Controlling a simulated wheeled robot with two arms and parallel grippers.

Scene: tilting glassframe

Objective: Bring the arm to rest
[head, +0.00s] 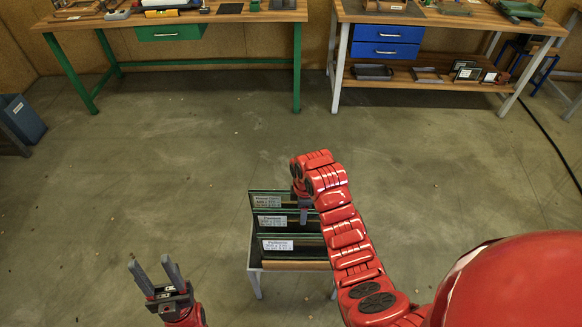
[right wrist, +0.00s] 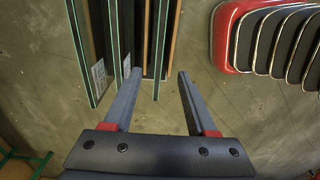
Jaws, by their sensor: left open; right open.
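My left gripper (head: 156,278) is open and empty at the lower left of the head view, above bare floor. My right arm reaches forward over the rack, and its hand bends down there. My right gripper (head: 304,216) is mostly hidden by its own hand in the head view. In the right wrist view my right gripper (right wrist: 155,98) is open, with no pane seen clamped between its fingers. The glass panes (head: 290,246) stand upright in a small rack (head: 256,286), with white labels on their faces. The panes (right wrist: 139,50) also show just beyond the fingertips; I cannot tell whether they touch.
A green-legged workbench (head: 200,17) stands at the back left, and a white-legged bench (head: 470,18) with blue drawers (head: 386,42) at the back right. A blue-grey bin (head: 22,120) is at the far left. The floor between the benches and the rack is clear.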

